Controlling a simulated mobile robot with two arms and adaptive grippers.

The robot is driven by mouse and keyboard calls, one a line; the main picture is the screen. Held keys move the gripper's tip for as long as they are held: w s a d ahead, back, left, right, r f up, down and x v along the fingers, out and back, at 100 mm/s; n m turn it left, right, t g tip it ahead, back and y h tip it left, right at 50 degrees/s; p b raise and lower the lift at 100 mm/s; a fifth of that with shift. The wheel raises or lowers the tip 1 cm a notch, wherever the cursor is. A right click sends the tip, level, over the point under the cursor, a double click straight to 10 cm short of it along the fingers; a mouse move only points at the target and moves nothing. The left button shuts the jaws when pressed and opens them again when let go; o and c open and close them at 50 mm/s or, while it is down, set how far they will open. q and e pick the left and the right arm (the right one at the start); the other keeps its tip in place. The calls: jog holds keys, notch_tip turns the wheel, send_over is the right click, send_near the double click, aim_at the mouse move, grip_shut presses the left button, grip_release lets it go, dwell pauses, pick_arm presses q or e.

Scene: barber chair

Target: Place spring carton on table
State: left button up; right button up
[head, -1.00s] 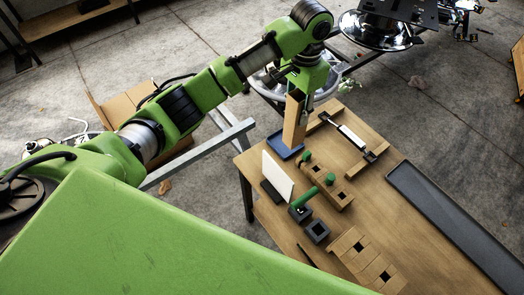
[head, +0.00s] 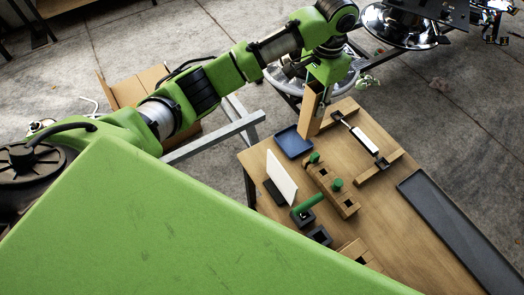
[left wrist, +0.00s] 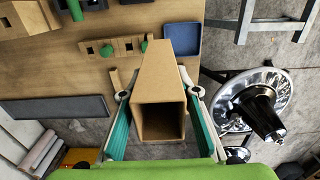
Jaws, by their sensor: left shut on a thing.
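The spring carton (head: 309,112) is a tall tan cardboard box, upright at the far left corner of the wooden table (head: 402,200), just right of the blue tray (head: 292,142). My left gripper (head: 323,86) is shut on its upper part. In the left wrist view the carton (left wrist: 162,60) shows its open, seemingly empty end, with the gripper's fingers (left wrist: 158,96) on both sides. I cannot tell whether its base touches the table. My right gripper is not in view.
A long dark tray (head: 450,230) lies along the right edge. Chrome chair bases stand beyond the table.

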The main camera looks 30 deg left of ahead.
pick_arm(q)
notch_tip(320, 180, down, 4)
jog(key=shift+w+r+b, duration=0.1)
jog(key=shift+w+b, duration=0.05)
jog(key=shift+b, duration=0.85)
jog(key=s+a+f+p, duration=0.3)
jog(key=a+f, duration=0.3)
jog(key=s+a+f+p, duration=0.3)
jog(key=a+f, duration=0.3)
jog(key=f, duration=0.1)
jog(key=shift+s+a, duration=0.25)
jog(key=shift+f, duration=0.1)
jog(key=shift+f, duration=0.1)
jog(key=o, duration=1.1)
